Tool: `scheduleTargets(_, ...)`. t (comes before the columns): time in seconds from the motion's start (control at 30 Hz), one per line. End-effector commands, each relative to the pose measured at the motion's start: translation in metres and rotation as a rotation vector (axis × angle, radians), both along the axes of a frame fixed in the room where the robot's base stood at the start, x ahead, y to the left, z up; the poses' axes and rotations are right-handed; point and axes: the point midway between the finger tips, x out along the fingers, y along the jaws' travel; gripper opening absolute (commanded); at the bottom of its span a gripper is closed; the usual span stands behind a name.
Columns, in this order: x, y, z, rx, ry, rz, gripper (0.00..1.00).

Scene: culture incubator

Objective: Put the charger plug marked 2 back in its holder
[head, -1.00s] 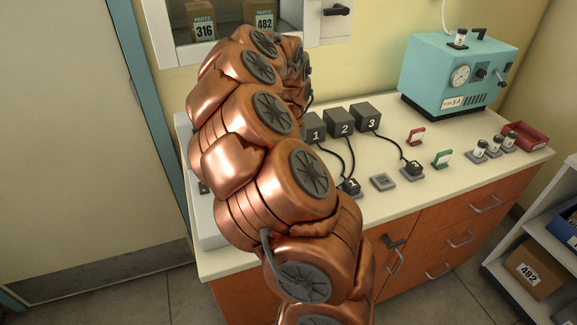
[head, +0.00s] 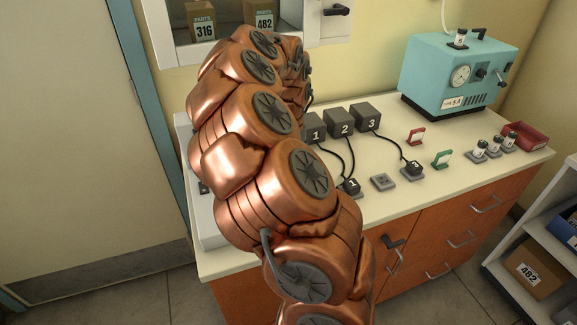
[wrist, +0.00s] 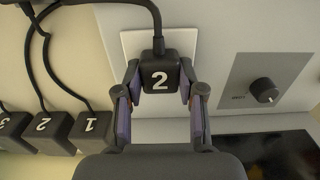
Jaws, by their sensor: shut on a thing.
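The charger plug marked 2 (wrist: 160,82) is a dark block with a white number and a black cable leaving its far end. My gripper (wrist: 160,74) is shut on it, with one finger on each side. The plug is at a white square plate (wrist: 128,42) on a grey panel; I cannot tell if it is seated or only above it. In the head view my arm hides the gripper and this plug. An empty grey holder (head: 383,182) sits on the counter between plug 1 (head: 351,187) and plug 3 (head: 413,168) in their holders.
Charger boxes marked 1 (head: 314,128), 2 (head: 341,121) and 3 (head: 367,116) stand behind the holders, with loose cables. A knob (wrist: 264,91) is right of the plate. A teal device (head: 459,72), vials and a red tray (head: 526,137) are further right.

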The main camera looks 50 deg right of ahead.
Motion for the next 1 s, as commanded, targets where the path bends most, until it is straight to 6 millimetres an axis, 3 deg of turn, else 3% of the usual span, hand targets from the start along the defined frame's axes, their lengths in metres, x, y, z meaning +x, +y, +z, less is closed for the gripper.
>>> scheduleTargets(1.0, 0.000, 0.000, 0.033, 0.000, -0.001, 0.001, 0.00)
